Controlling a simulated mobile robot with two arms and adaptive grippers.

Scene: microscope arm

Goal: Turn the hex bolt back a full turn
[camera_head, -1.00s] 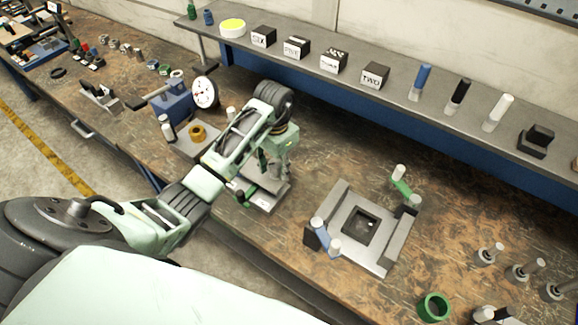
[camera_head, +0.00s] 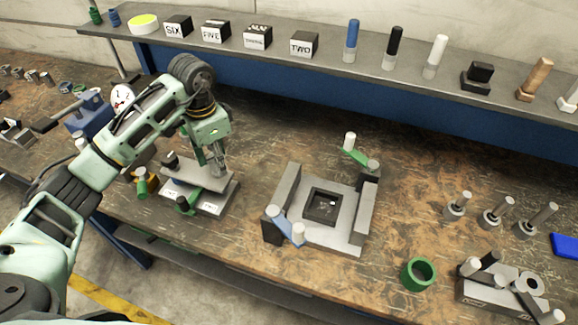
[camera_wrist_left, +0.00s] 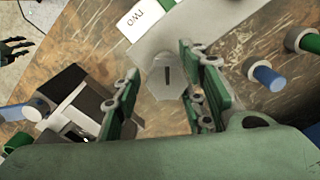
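My left gripper (camera_head: 217,168) points down over a small stand of grey metal plates (camera_head: 214,207) on the bench. In the left wrist view the grey hex bolt (camera_wrist_left: 157,88), with a dark mark on its top, lies between the two green-padded fingers of my left gripper (camera_wrist_left: 162,95). The fingers are open, with a visible gap on each side of the bolt. In the head view the bolt is hidden by the gripper. A dark fingered shape at the upper left of the wrist view may be my right gripper (camera_wrist_left: 14,47); it is too small to read.
A square fixture (camera_head: 345,235) with blue and green levers stands right of the stand. A green ring (camera_head: 418,274) and several metal pegs (camera_head: 455,205) stand farther right. A blue device with a dial (camera_head: 122,98) is to the left. A shelf (camera_head: 330,75) with labelled blocks runs behind.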

